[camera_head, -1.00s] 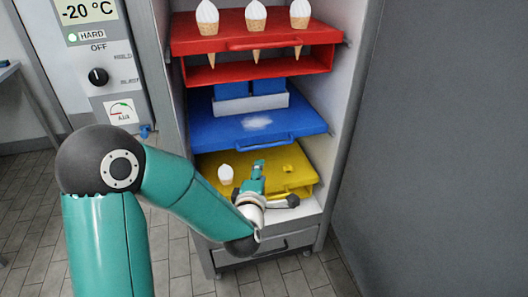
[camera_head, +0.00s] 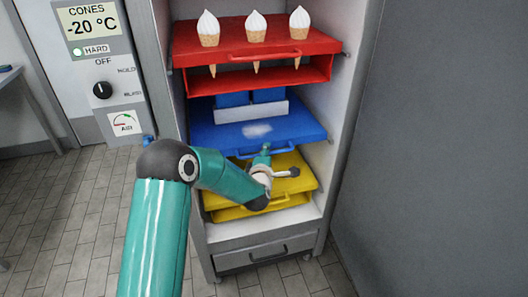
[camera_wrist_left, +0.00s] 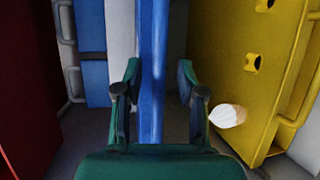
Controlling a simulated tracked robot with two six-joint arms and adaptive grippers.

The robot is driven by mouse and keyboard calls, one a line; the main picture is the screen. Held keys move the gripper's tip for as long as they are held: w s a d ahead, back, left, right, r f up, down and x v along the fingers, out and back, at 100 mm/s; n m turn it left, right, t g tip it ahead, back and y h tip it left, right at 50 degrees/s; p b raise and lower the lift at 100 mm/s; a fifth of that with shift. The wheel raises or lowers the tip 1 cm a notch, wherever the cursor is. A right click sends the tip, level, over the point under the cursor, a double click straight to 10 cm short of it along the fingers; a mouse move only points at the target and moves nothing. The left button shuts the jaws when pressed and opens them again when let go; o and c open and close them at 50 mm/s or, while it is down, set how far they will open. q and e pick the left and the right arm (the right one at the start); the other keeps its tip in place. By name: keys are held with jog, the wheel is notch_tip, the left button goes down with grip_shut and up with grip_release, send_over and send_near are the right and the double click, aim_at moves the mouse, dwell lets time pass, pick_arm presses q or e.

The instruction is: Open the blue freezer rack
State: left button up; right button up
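The blue rack (camera_head: 235,135) sits on the middle level of the freezer, with a blue handle (camera_head: 283,150) along its front edge. My left gripper (camera_head: 264,153) is at that front edge, just beside the handle and above the yellow rack. In the left wrist view the blue rack (camera_wrist_left: 152,45) shows edge-on as an upright strip. The open fingers of my left gripper (camera_wrist_left: 157,88) stand on either side of it, with gaps visible. I cannot tell whether the handle itself is between them. My right gripper is not in view.
The red rack (camera_head: 225,52) above holds three cones (camera_head: 256,28). Blue boxes stand in a white tray (camera_head: 250,110) behind the blue rack's front. A grey drawer (camera_head: 265,250) is underneath.

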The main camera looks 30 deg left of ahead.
pick_arm(q)
jog(key=shift+w+a, duration=0.1)
jog(key=shift+w, duration=0.1)
grip_shut()
